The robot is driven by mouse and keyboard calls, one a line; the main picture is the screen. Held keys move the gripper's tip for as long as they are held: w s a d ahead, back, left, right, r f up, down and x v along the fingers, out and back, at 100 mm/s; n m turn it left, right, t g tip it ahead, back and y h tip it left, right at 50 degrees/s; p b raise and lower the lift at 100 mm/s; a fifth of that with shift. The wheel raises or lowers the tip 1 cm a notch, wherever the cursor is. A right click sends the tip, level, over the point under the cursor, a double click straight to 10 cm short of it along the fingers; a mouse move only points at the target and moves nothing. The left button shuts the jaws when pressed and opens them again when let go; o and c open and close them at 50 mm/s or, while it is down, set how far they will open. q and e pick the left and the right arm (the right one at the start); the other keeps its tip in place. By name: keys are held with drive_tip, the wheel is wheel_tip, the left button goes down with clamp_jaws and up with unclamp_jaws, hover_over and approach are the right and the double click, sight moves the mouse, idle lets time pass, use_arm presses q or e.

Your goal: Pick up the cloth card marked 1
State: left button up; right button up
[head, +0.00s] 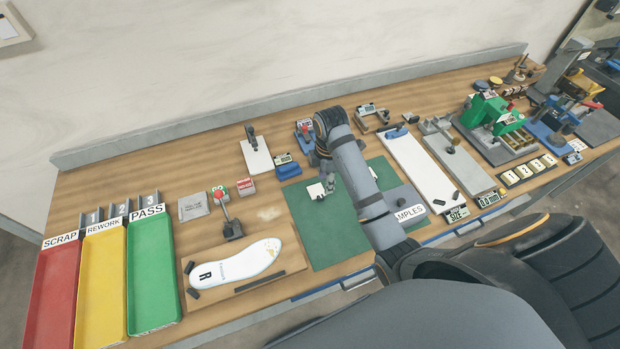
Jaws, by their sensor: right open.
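Small cream cards (524,171) stand in a row in a dark holder at the right front of the bench; their marks are too small to read. A small white piece (316,191) with a dark mark lies on the green mat (310,232); I cannot tell if it is the cloth card marked 1. My right gripper (326,183) points down over the mat beside this white piece. It is open, and I see nothing held. My forearm hides part of the mat. My left gripper is out of view.
Red (50,305), yellow (102,290) and green (152,275) trays stand at the left, with grey plates numbered 1, 2 and 3 behind. A white insole (235,262) lies on a wooden board. A green press (492,118) and white board (425,170) stand right of the mat.

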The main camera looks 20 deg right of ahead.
sight(321, 196)
wheel_tip(321, 196, down, 3)
drive_tip(key=n+b, duration=0.1)
drive_tip(key=b, duration=0.3)
drive_tip(key=shift+w+r, duration=0.15)
drive_tip(key=shift+r, duration=0.05)
drive_tip(key=shift+w+f+b, duration=0.25)
drive_tip(key=shift+f+b, duration=0.2)
drive_tip(key=shift+f, duration=0.05)
drive_tip(key=shift+w+f+b, duration=0.2)
drive_tip(key=shift+f+b, duration=0.2)
drive_tip(key=shift+f, duration=0.05)
drive_tip(key=shift+a, duration=0.1)
drive_tip(key=shift+s+f+b, duration=0.2)
drive_tip(key=shift+f+b, duration=0.25)
drive_tip(key=shift+b, duration=0.15)
drive_tip(key=f, duration=0.3)
drive_tip(key=shift+w+a+f, duration=0.2)
drive_tip(key=shift+a+f, duration=0.05)
drive_tip(key=shift+f, duration=0.15)
drive_tip(key=shift+s, duration=0.1)
drive_tip(key=c, duration=0.4)
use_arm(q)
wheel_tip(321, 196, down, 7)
use_arm(e)
clamp_jaws()
